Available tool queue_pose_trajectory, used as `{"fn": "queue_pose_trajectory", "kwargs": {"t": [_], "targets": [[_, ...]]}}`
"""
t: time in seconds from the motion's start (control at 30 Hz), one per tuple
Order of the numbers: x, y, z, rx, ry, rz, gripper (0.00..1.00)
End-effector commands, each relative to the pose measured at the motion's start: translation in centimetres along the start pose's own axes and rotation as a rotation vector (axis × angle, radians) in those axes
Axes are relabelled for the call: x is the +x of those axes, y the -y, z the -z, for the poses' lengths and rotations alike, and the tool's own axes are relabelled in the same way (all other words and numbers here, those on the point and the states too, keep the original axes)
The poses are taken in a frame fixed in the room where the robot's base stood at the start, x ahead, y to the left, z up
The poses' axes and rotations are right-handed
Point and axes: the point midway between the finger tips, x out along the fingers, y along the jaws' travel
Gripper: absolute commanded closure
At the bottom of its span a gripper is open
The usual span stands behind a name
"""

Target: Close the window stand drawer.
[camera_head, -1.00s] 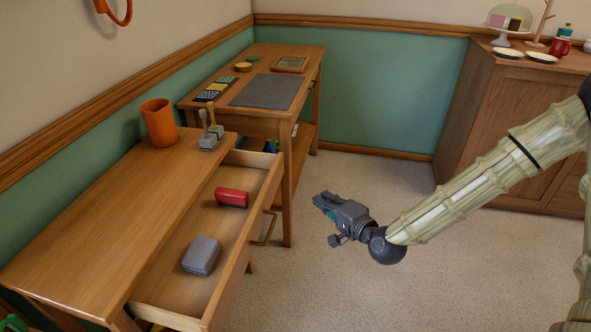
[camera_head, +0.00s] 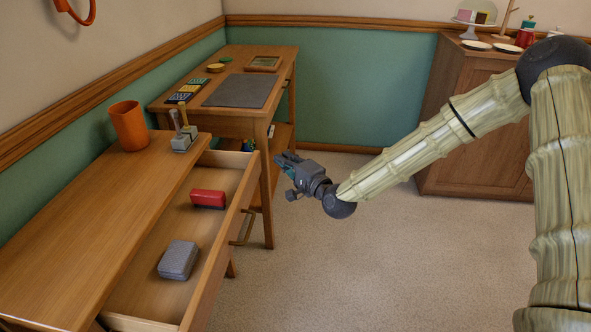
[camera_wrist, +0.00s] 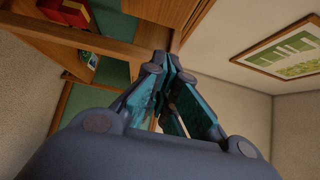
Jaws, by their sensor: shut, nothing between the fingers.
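The window stand drawer (camera_head: 211,258) is pulled well out of the wooden stand (camera_head: 92,226) on the left. A red item (camera_head: 208,199) and a grey patterned case (camera_head: 178,260) lie inside it. A brass handle (camera_head: 243,228) is on its front. My gripper (camera_head: 280,160) is to the right of the drawer's far end, apart from the handle, with its fingers pointing left toward the stands. In the wrist view the fingers (camera_wrist: 168,62) come together at their tips, with nothing seen between them. The red item (camera_wrist: 66,11) shows at that view's upper left.
An orange cup (camera_head: 129,126) and a stamp-like tool set (camera_head: 183,138) stand on the stand's top. A second wooden table (camera_head: 221,112) with a grey mat stands behind. A cabinet (camera_head: 470,130) is at the back right. The carpet (camera_head: 330,270) right of the drawer is clear.

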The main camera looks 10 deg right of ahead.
Motion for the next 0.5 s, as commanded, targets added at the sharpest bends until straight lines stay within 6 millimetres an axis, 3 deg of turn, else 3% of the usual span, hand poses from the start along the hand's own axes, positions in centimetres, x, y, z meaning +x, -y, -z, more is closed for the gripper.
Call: {"fn": "queue_pose_trajectory", "kwargs": {"t": [0.2, 0.5], "targets": [[1.7, -0.1, -1.9, -0.001, 0.002, -0.001, 1.00], [2.6, -0.1, -2.8, 0.001, 0.000, -0.001, 1.00]]}}
